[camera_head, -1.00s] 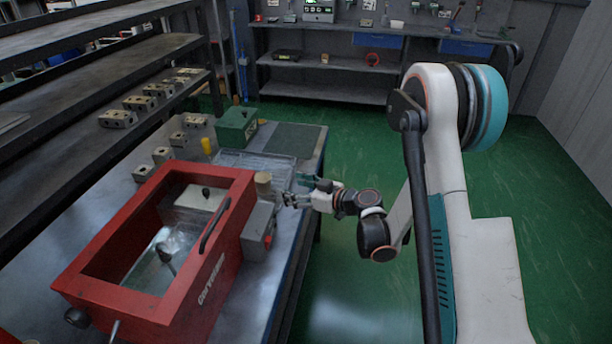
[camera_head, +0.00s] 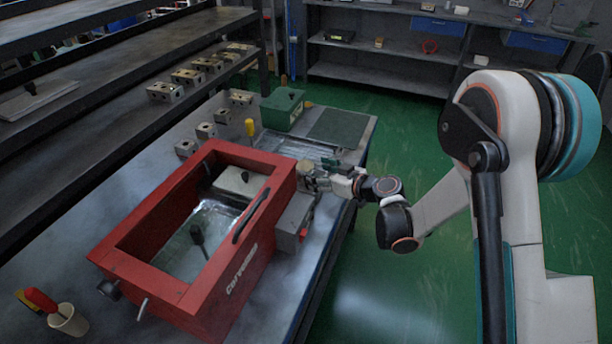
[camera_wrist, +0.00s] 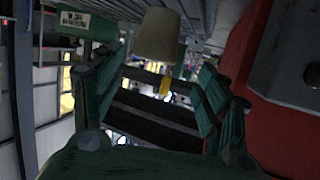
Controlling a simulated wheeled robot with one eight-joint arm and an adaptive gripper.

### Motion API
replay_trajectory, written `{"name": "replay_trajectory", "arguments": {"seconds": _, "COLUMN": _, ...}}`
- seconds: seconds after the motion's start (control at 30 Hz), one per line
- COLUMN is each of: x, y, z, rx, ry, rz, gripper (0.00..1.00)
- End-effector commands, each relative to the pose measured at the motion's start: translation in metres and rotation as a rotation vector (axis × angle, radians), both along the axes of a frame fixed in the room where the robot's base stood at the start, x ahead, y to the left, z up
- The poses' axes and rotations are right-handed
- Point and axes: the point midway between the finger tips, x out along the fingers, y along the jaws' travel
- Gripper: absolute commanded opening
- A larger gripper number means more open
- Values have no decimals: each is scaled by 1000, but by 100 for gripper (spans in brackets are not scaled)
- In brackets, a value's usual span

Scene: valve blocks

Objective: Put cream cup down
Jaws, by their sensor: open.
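The cream cup (camera_wrist: 158,38) shows at the top middle of the wrist view, tapered and plain, between the fingertips of my gripper (camera_wrist: 165,64). The green fingers stand apart on either side of it, and I see no clear contact. In the head view, the cup (camera_head: 306,167) is small and partly hidden by my gripper (camera_head: 314,181), just right of the red machine's far corner. What lies under the cup is hard to make out.
The red machine (camera_head: 136,267) and its grey side box (camera_head: 294,222) stand close to my gripper. A green box (camera_head: 283,110) and a yellow-handled tool (camera_head: 250,128) are behind. A pale cup (camera_head: 68,321) with tools stands front left. The dark green mat (camera_head: 342,127) is bare.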

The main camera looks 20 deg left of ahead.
Motion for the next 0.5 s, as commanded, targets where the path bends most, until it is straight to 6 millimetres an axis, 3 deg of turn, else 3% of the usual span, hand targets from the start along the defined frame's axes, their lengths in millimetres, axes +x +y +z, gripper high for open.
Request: {"name": "replay_trajectory", "arguments": {"seconds": 0.5, "x": 25, "y": 35, "z": -21, "rx": 0, "ry": 0, "rz": 2, "gripper": 68}}
